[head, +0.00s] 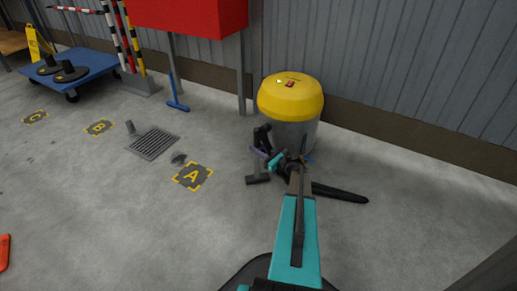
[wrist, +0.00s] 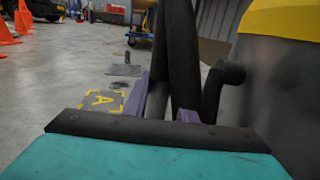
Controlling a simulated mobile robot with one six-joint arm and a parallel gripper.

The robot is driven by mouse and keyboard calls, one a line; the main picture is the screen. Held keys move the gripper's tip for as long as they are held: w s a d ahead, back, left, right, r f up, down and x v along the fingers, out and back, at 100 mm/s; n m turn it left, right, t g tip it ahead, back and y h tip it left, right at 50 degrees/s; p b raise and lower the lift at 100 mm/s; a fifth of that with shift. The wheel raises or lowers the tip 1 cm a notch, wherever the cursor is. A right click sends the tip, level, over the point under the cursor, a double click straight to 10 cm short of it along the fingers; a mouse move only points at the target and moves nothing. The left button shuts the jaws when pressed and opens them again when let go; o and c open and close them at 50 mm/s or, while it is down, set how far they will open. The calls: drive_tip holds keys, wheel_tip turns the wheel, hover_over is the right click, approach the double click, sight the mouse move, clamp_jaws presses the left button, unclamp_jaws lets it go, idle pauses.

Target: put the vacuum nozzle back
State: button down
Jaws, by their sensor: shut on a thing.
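The vacuum is a grey drum with a yellow lid (head: 291,95) standing by the wall; its side and lid (wrist: 285,20) show at the right in the wrist view. The vacuum nozzle (head: 258,179) has a dark, wide foot low beside the drum, with a tube rising from it. My gripper (head: 262,153) is at the drum's front left, its purple fingers shut on the nozzle's dark tube (wrist: 178,55). In the wrist view my gripper (wrist: 165,105) has this tube between its fingers. My arm and the dark hose partly hide the grip. I cannot tell whether the foot touches the floor.
A floor mark A (head: 193,176) and a drain grate (head: 153,144) lie left of the drum. A blue squeegee (head: 177,103) leans under the red cabinet (head: 190,15). A blue trolley (head: 75,66) stands at far left. An orange cone (head: 3,251) is at the left edge. Open floor lies between.

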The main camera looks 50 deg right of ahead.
drive_tip(key=c, duration=1.5)
unclamp_jaws()
drive_tip(key=shift+f, duration=0.1)
drive_tip(key=shift+o, duration=0.2)
drive_tip(key=s+p, duration=0.4)
drive_tip(key=s, duration=0.8)
drive_tip(key=shift+d, duration=0.3)
